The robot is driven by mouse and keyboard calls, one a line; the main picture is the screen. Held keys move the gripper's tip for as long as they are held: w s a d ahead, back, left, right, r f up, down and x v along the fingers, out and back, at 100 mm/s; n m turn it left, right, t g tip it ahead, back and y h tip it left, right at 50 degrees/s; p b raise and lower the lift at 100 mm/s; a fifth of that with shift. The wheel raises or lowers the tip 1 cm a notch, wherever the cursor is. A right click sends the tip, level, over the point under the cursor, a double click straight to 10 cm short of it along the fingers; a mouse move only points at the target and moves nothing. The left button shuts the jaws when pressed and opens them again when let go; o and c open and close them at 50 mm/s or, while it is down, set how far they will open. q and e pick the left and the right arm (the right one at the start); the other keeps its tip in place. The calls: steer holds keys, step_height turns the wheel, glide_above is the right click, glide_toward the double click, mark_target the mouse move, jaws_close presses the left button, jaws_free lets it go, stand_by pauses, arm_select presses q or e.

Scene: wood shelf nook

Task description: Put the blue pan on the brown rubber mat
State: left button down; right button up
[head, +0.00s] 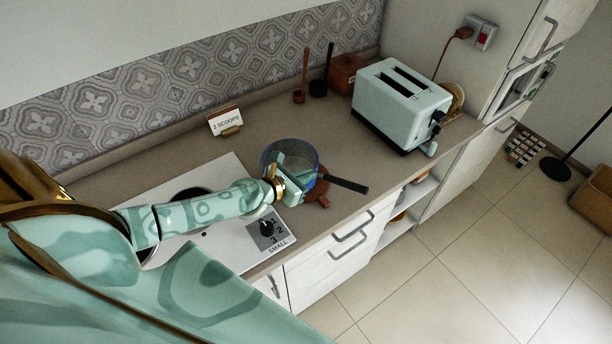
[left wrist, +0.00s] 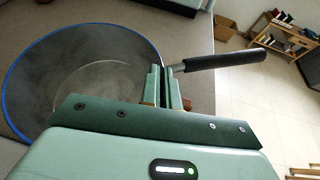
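The blue pan (head: 290,153), grey inside with a blue rim and a dark handle (head: 346,184), is beside the hob at the counter's front. The brown rubber mat (head: 323,171) shows partly at the pan's right, under the handle; the rest is hidden. I cannot tell whether the pan touches it. My left gripper (head: 294,187) is at the pan's near side. In the left wrist view the fingers (left wrist: 167,87) are nearly together on the pan's wall at the handle root, with the pan (left wrist: 90,75) left and the handle (left wrist: 225,60) right. My right gripper is not in view.
The white hob (head: 225,170) with a knob (head: 266,228) lies left of the pan. A "2 SCOOPS" card (head: 225,121) stands behind. A pale toaster (head: 402,105) stands to the right, with bare counter (head: 350,130) between. The counter's front edge is close.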

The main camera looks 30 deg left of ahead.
arm_select(q)
steer(key=shift+f, duration=0.1)
steer(key=c, duration=1.6)
jaws_free()
steer(key=v, duration=1.2)
